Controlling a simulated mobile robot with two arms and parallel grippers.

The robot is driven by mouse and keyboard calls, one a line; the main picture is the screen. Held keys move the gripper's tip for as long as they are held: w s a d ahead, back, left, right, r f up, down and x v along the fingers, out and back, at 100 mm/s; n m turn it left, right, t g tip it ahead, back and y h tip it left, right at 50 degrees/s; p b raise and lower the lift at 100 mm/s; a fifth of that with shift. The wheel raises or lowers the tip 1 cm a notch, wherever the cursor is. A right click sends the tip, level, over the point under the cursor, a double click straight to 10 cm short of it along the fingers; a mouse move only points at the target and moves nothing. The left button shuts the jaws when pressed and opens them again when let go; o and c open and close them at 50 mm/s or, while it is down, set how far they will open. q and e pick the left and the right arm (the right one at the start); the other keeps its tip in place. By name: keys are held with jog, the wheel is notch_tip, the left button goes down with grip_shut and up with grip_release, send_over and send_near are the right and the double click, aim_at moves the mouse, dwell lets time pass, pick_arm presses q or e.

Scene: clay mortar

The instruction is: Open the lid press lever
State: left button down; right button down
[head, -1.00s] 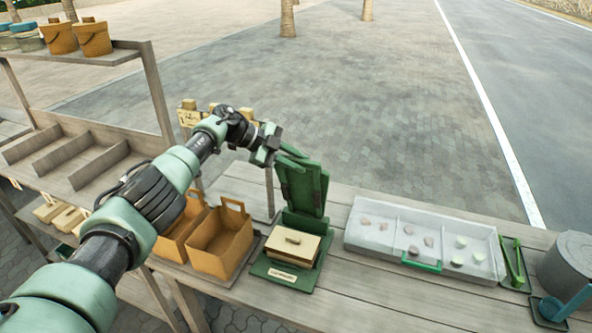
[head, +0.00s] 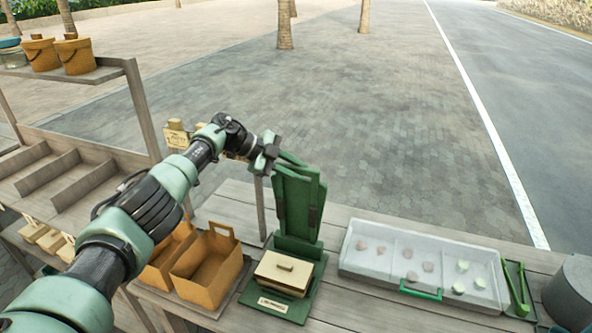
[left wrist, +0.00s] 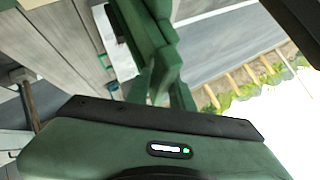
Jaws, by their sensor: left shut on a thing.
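The lid press has a green base (head: 300,306) on the wooden table. Its green hinged lever panel (head: 299,205) stands up nearly upright at the back of the base. A cream block with a small handle (head: 285,272) sits on the base in front. My left gripper (head: 289,159) is at the top of the raised panel, shut on the lever's upper end. The exact contact is partly hidden by the gripper. In the left wrist view, the green lever (left wrist: 155,45) runs up from the gripper. My right gripper is not in view.
Orange-brown open boxes (head: 207,270) stand left of the press. A grey tray (head: 345,258) with small pieces lies to the right, with green tongs (head: 516,288) and a grey round container (head: 572,290) beyond. Baskets stand on a shelf (head: 100,75) at upper left.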

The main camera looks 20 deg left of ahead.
pick_arm(q)
jog(key=c, duration=1.5)
grip_release()
jog(key=shift+f, duration=0.1)
jog(key=shift+o, duration=0.5)
jog(key=shift+w+d, duration=0.1)
jog(key=shift+w, duration=0.05)
jog(key=b+v, duration=0.1)
jog(key=v, duration=0.5)
jog(key=shift+a+b, duration=0.35)
jog(key=shift+b, duration=0.05)
jog(key=shift+s+a+r, duration=0.25)
jog(key=shift+s+r, duration=0.1)
jog(key=shift+r, duration=0.2)
